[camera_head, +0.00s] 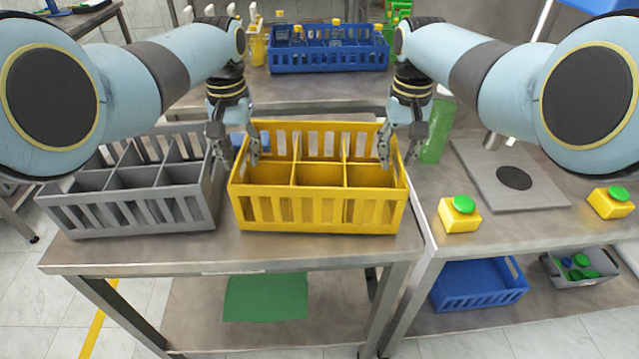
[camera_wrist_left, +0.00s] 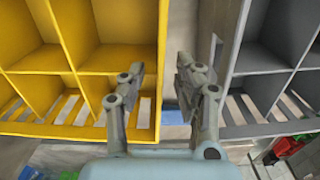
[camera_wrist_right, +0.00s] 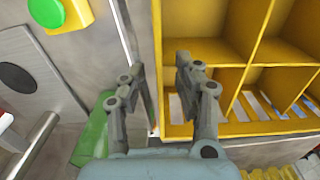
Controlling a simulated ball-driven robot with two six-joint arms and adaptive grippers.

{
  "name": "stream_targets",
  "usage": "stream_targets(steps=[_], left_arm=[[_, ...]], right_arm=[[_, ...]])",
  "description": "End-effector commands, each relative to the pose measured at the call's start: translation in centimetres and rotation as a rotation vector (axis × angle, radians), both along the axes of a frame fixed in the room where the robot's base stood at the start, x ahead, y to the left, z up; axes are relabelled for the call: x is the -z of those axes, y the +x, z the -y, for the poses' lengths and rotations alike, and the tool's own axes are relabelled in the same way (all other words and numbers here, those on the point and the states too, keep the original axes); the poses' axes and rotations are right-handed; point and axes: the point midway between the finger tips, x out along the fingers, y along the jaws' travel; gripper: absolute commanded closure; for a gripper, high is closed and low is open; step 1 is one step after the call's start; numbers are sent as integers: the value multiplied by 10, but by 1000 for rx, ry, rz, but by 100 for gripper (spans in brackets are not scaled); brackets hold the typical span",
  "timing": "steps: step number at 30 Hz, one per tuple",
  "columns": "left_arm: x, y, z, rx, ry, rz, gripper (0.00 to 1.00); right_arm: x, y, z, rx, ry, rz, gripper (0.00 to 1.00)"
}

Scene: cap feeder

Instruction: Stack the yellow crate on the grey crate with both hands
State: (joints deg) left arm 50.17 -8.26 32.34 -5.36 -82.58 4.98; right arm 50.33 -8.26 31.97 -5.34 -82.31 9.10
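The yellow crate (camera_head: 318,228) stands upright on the metal table, with empty compartments and slotted sides. The grey crate (camera_head: 140,192), also divided and empty, stands on the same table just left of it. My left gripper (camera_head: 236,160) is open at the yellow crate's left end; in the left wrist view the yellow crate's end wall (camera_wrist_left: 158,60) lies between its fingers, with the grey crate (camera_wrist_left: 265,75) beside. My right gripper (camera_head: 400,150) is open at the right end; in the right wrist view the end wall (camera_wrist_right: 157,60) lies between its fingers. Finger depth is unclear.
A blue crate (camera_head: 330,62) with bottles stands on the table behind. To the right are a green object (camera_head: 436,130), a metal plate (camera_head: 505,172) and yellow boxes with green buttons (camera_head: 459,214). A blue bin (camera_head: 478,290) sits on the shelf below.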

Motion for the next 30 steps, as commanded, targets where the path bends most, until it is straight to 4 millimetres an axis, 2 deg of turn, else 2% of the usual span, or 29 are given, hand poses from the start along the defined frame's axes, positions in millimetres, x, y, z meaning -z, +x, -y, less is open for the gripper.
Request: stream_targets(steps=[6,14,30], left_arm=[[0,0,0,0,0,1,67],[0,0,0,-1,0,0,100],[0,0,0,-1,0,0,100]], right_arm=[[0,0,0,0,0,0,67],[0,0,0,0,0,-1,100],[0,0,0,0,0,-1,100]])
